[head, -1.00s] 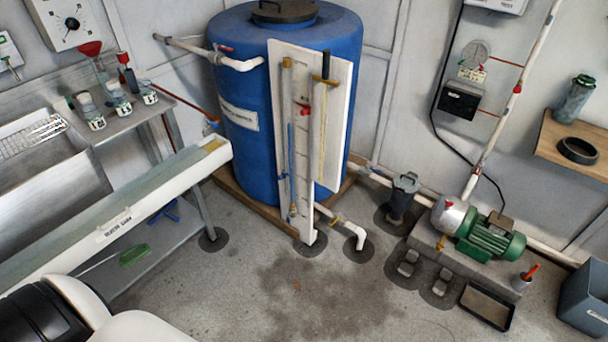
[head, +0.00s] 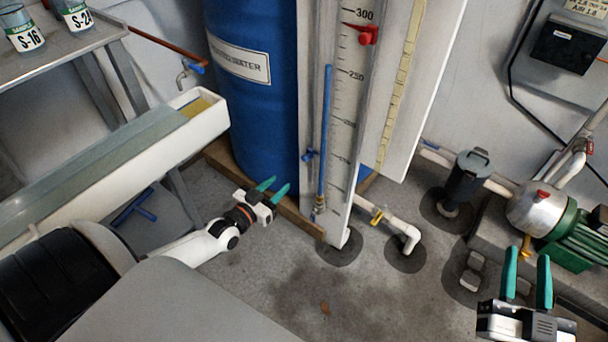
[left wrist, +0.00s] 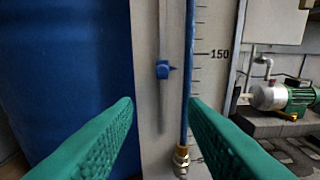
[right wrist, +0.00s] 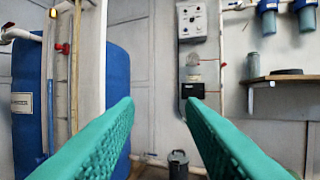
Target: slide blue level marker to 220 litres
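The blue level marker (head: 308,154) sits on a slot at the left side of the white gauge board (head: 352,105). In the left wrist view the blue marker (left wrist: 163,69) stands slightly lower than the 150 line, between my fingers in the picture. The scale shows 300 and 250 higher up; lower figures are hard to read in the head view. My left gripper (head: 274,186) is open and empty, left of the board's lower part and apart from the marker. My right gripper (head: 526,266) is open and empty at the lower right, far from the board.
A red pointer (head: 364,34) sits between 300 and 250 on the scale. A blue-filled sight tube (head: 326,120) runs beside the marker. The blue tank (head: 250,110) stands behind. A white trough (head: 150,160) is at left, a pump (head: 545,215) at right.

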